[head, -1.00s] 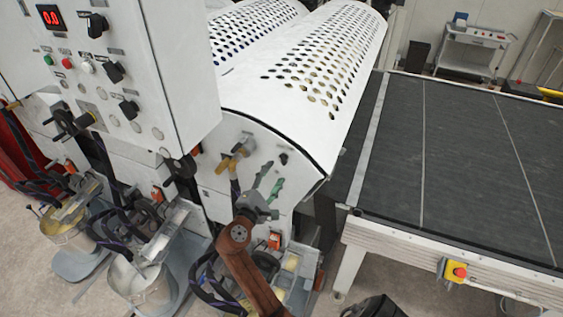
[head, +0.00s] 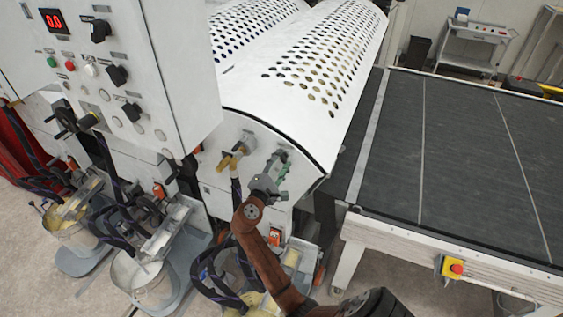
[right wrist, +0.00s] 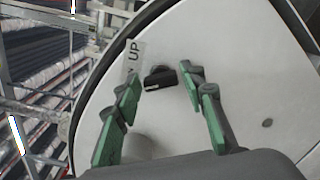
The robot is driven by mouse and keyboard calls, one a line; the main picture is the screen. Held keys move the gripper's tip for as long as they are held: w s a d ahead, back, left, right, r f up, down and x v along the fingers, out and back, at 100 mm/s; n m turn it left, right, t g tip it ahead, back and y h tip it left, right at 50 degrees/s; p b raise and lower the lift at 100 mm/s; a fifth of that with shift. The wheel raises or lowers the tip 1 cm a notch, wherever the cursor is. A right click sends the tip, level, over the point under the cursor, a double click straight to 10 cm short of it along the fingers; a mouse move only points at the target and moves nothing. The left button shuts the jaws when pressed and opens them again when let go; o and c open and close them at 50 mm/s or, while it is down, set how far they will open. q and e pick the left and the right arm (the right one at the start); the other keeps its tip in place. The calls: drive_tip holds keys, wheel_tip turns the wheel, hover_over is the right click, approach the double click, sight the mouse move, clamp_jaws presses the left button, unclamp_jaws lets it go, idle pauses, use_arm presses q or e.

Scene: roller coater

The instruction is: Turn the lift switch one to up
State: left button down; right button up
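The lift switch is a small black knob (right wrist: 160,77) on the white curved end panel. A label reading "UP" (right wrist: 133,55) is beside it, to its upper left in the right wrist view. My right gripper (right wrist: 160,73) is open, with one green-padded finger on each side of the knob. Gaps show between the knob and both fingers, and I see no contact. In the head view my right gripper (head: 279,163) is in front of the panel and hides the knob. My left gripper is not in view.
A yellow-brown valve fitting with a hose (head: 232,157) sits left of my right gripper. A control box with black knobs (head: 165,75) hangs further left. Buckets (head: 140,285) stand below. A dark conveyor table (head: 460,160) with a red stop button (head: 456,268) is at right.

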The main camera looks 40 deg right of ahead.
drive_tip(key=c, duration=0.8)
